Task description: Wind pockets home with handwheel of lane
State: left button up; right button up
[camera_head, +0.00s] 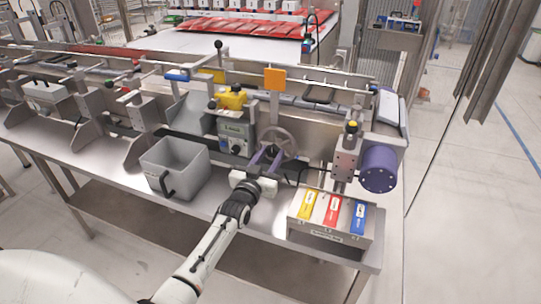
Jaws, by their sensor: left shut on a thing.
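The handwheel (283,137) is a grey spoked ring standing upright at the front of the lane, right of a grey control box (235,139). My left gripper (268,160) reaches it from below, with purple fingers at the lower left of the ring. It is shut on part of the handwheel; the fingers hide the exact grip point. The lane (330,103) runs left to right behind the wheel, and its pockets are too small to tell. My right gripper is not in view.
A grey bin (176,167) stands left of my left gripper. A holder with yellow, red and blue pieces (331,236) stands at the right front. A purple motor (380,168) sits at the lane's right end. An orange plate (275,79) rises behind the wheel.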

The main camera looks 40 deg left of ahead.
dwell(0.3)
pick_arm(q)
jog(key=o, duration=1.1)
jog(key=shift+s, duration=0.1)
jog(key=v, duration=1)
jog(key=shift+s+p, duration=0.1)
jog(key=shift+p, duration=0.25)
